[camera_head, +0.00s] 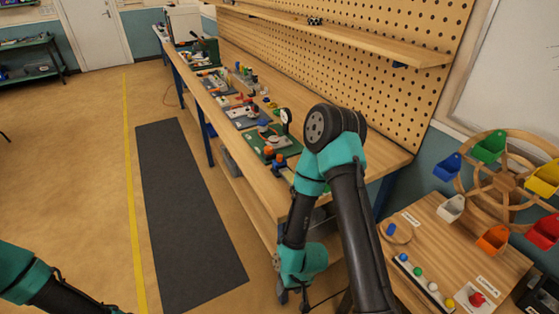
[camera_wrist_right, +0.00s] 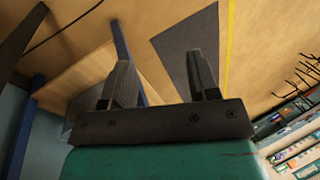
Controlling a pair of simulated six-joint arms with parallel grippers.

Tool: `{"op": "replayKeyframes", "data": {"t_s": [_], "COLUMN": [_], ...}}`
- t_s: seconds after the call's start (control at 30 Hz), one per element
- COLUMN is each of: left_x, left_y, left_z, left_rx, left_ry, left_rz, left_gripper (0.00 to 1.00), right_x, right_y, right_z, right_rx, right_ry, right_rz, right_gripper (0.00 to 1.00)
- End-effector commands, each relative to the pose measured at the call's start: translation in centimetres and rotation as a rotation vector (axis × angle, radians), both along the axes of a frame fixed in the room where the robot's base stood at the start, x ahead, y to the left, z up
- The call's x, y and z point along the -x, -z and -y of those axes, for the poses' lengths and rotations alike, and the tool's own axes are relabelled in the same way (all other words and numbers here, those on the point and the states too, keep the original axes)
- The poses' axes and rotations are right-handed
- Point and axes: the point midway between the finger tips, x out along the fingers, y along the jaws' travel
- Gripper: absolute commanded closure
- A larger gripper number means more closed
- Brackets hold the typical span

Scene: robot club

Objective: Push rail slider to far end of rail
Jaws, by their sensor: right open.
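No rail slider can be made out for certain. A white strip with several coloured balls (camera_head: 426,281) lies on the small wooden table at the lower right; I cannot tell whether it is the rail. My right gripper (camera_head: 284,293) hangs low beside the long workbench's front edge, left of the small table and touching nothing visible. In the right wrist view my right gripper (camera_wrist_right: 164,82) has its two fingers apart with nothing between them. Only part of my left arm shows at the lower left, and its gripper is out of the picture.
The long workbench (camera_head: 230,131) carries several small boards and parts, partly hidden behind my right arm. The small table (camera_head: 432,236) holds a wooden wheel (camera_head: 506,182) with coloured buckets and a red object (camera_head: 477,298). The floor with the dark mat (camera_head: 184,215) is clear.

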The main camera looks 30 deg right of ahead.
Motion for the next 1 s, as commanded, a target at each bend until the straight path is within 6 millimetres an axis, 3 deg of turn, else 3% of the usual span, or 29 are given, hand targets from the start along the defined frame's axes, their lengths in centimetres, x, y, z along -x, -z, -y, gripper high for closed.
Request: {"op": "replayKeyframes", "data": {"t_s": [0.13, 0.27, 0.37, 0.5, 0.6, 0.77, 1.0], "left_x": [0.0, 0.0, 0.0, 0.0, 0.0, 0.0, 0.0], "left_y": [0.0, 0.0, 0.0, 0.0, 0.0, 0.0, 0.0], "left_z": [0.0, 0.0, 0.0, 0.0, 0.0, 0.0, 0.0], "left_rx": [0.0, 0.0, 0.0, 0.0, 0.0, 0.0, 0.0], "left_ry": [0.0, 0.0, 0.0, 0.0, 0.0, 0.0, 0.0], "left_rz": [0.0, 0.0, 0.0, 0.0, 0.0, 0.0, 0.0], "left_gripper": [0.57, 0.57, 0.57, 0.57, 0.57, 0.57, 0.57], "right_x": [-0.6, -3.3, -7.0, -13.5, -17.9, -24.0, -32.0], "right_y": [-0.2, -1.4, -3.3, -7.5, -10.4, -14.5, -22.0], "right_z": [-0.3, -1.5, -3.3, -6.3, -7.3, -6.6, -2.4], "right_rx": [-0.004, -0.019, -0.034, -0.029, 0.008, 0.094, 0.243], "right_ry": [-0.006, -0.042, -0.088, -0.184, -0.241, -0.301, -0.358], "right_rz": [0.008, 0.043, 0.086, 0.155, 0.188, 0.215, 0.208], "right_gripper": [0.48, 0.48, 0.48, 0.48, 0.48, 0.48, 0.48]}}
